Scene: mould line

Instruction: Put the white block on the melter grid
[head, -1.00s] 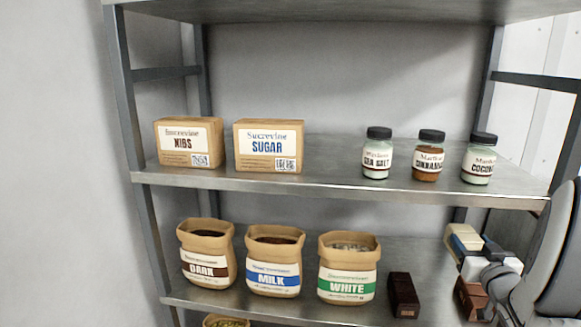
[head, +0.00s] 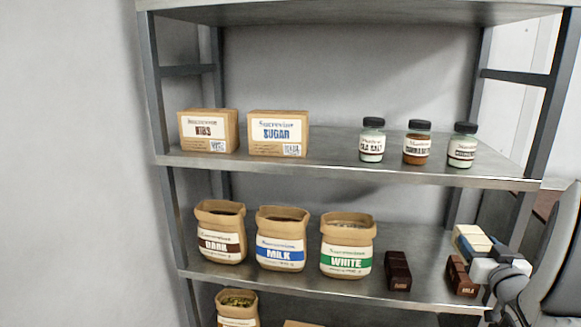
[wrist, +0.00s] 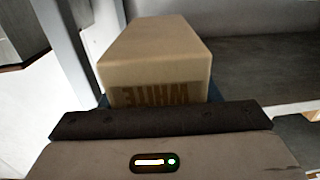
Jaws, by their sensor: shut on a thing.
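The white block is a cream-coloured block, marked WHITE in the wrist view (wrist: 155,62). It also shows in the head view (head: 472,236) at the right end of the lower shelf. My gripper (head: 480,252) is shut on the block, and its dark jaw edge runs along the near side of the block in the wrist view (wrist: 160,118). The block appears raised above a brown block on the shelf. The melter grid is not in view.
A brown block (head: 461,277) and a dark block (head: 398,271) stand on the lower shelf (head: 300,284). Open DARK (head: 221,232), MILK (head: 282,239) and WHITE (head: 346,246) bags stand left. Boxes and jars fill parts of the upper shelf (head: 335,163). A post (head: 550,110) rises at right.

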